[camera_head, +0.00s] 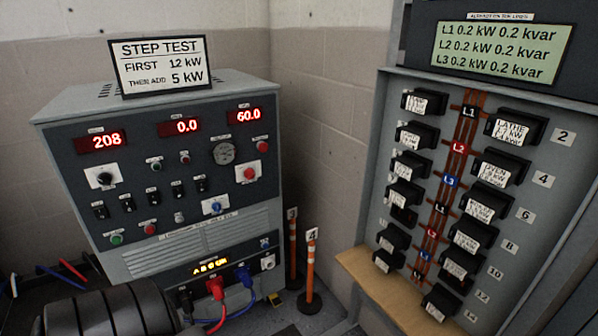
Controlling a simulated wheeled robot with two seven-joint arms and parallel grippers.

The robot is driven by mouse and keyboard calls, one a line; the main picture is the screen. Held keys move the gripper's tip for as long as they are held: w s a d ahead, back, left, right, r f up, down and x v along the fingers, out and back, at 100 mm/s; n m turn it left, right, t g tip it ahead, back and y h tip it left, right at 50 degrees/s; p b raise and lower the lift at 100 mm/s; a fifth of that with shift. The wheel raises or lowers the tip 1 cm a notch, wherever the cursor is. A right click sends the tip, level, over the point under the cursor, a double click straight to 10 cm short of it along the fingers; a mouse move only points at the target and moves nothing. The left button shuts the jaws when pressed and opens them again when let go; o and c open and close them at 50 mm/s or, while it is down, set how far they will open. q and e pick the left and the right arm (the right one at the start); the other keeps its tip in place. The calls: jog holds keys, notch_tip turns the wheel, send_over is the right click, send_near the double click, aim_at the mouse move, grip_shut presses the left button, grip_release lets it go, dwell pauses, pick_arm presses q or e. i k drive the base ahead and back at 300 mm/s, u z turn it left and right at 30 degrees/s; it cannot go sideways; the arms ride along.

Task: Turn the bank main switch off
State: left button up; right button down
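The grey load bank cabinet (58,150) stands at the left with a dark front panel. A black rotary knob (104,178) on a white plate sits at the panel's left; its label is too small to read, so I cannot tell whether it is the bank main switch. A row of small black toggle switches (152,195) lies right of and below it. A blue knob (215,207) and red buttons (249,173) sit at the right. Red displays read 208 (102,141), 0.0 (180,126) and 60.0 (243,114). Neither gripper is in view.
A breaker panel (385,110) with labelled black breakers stands right, under a green display (500,50). A wooden ledge (375,285) is below it. Orange posts (310,275) stand between the cabinets. Red and blue plugs (215,288) with cables are at the bank's base. A STEP TEST sign (160,64) stands on top.

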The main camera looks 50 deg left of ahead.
aim_at(249, 173)
jog(key=z, duration=0.15)
jog(key=i, duration=0.8)
jog(key=u, duration=0.9)
jog(key=i, duration=0.6)
jog(key=u, duration=0.6)
